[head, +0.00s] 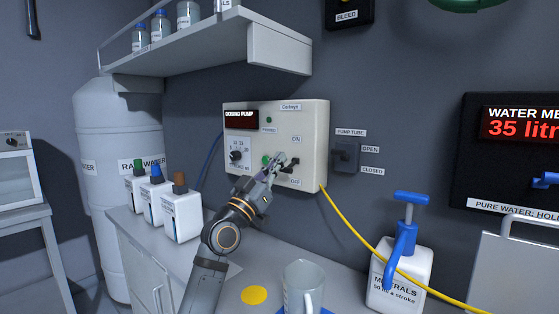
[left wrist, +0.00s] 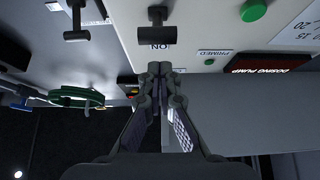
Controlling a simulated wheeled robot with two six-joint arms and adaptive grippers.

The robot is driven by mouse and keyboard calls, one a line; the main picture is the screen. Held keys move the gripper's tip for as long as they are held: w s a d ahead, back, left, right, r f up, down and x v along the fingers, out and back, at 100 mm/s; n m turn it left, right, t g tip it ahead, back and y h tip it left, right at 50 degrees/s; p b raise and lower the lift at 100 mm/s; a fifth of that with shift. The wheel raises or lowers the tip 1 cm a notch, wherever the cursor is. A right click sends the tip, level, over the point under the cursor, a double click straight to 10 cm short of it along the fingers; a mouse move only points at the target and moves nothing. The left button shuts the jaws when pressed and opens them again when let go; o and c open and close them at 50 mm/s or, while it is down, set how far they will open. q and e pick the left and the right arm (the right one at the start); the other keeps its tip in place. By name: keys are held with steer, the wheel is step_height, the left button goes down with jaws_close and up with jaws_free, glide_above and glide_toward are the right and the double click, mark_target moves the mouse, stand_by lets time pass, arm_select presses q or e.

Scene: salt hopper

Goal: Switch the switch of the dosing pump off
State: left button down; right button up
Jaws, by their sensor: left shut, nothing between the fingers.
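The dosing pump (head: 315,125) is a cream box on the wall with a dark display. Its black switch (head: 294,162) sits at the lower right of the panel, between the ON label above and a lower label partly covered by my gripper. My left gripper (head: 280,160) is shut and empty, in front of the panel right beside the switch; I cannot tell if it touches. In the left wrist view the picture is upside down: the black switch (left wrist: 157,15) is beyond the fingertips, with its lever near the ON label. My right gripper is not in view.
A green button (head: 266,160) and a black dial (head: 236,156) are left of the switch. The pump tube valve (head: 346,155) is on the wall to the right. Bottles (head: 181,215), a mug (head: 303,285) and a minerals container (head: 398,270) stand on the counter below. A yellow hose runs right.

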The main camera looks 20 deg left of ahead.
arm_select(q)
steer(key=b+v, duration=0.2)
steer(key=v, duration=0.8)
steer(key=shift+w+f, duration=0.25)
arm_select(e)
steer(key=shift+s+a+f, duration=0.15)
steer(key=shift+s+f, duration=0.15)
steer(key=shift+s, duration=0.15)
arm_select(q)
steer(key=shift+d, duration=0.1)
